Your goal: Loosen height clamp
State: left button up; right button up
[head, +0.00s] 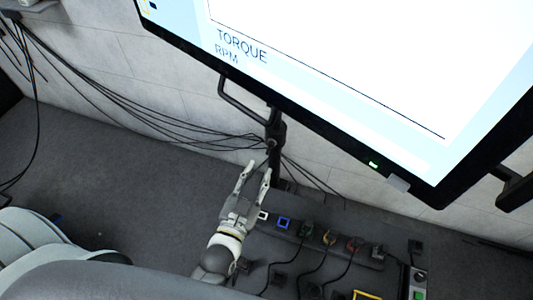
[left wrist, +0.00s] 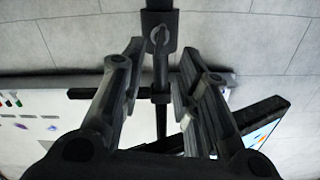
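The height clamp (head: 274,140) is a dark collar on the black vertical pole below the large monitor in the head view. In the left wrist view the clamp (left wrist: 160,36) shows upper centre on the pole, with a small lever or knob on its face. My left gripper (head: 258,167) is open and empty, just below and left of the clamp in the head view. In the left wrist view its two fingers (left wrist: 157,62) stand apart on either side of the pole, with a gap to it. My right gripper is not in view.
The large monitor (head: 370,60) with a TORQUE and RPM screen hangs over the upper right. A dark handle bar (head: 240,104) sticks out at its lower left edge. Below lies a panel with coloured sockets (head: 330,238) and cables. Black cables (head: 130,108) run along the tiled wall.

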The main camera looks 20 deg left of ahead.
aim_at(268, 151)
pick_arm(q)
jog(key=w, duration=0.7)
jog(key=shift+w+d, duration=0.1)
jog(key=shift+w, duration=0.25)
grip_shut()
